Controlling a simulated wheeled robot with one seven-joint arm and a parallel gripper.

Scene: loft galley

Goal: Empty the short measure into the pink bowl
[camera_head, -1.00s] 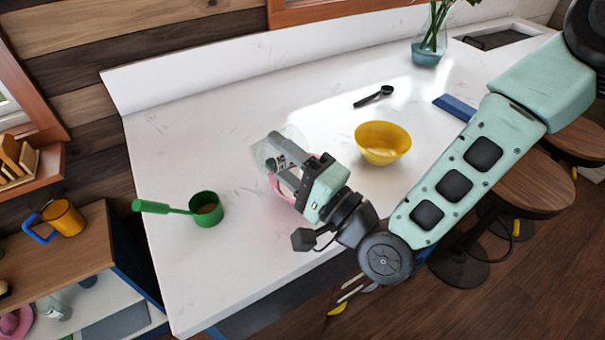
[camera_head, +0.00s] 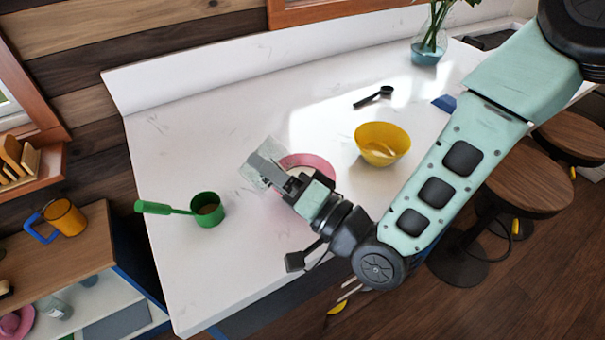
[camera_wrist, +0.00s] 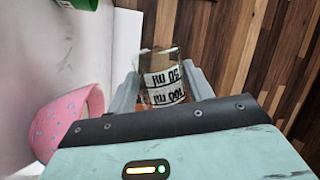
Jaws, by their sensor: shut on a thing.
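My gripper (camera_head: 272,168) is shut on a short clear measure (camera_wrist: 162,85) with black ml markings. In the head view the measure (camera_head: 262,160) is tilted strongly, beside and above the left rim of the pink bowl. The pink bowl (camera_head: 312,162) stands on the white counter, partly hidden behind my gripper. In the wrist view the speckled pink bowl (camera_wrist: 62,125) is at the left, apart from the measure. I cannot tell clearly how much is inside the measure or the bowl.
A green long-handled cup (camera_head: 207,209) with brownish contents stands to the left. A yellow bowl (camera_head: 382,143) stands to the right, with a black spoon (camera_head: 374,97) behind it. A vase (camera_head: 428,50) is at the back. The counter (camera_head: 190,120) is clear at back left.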

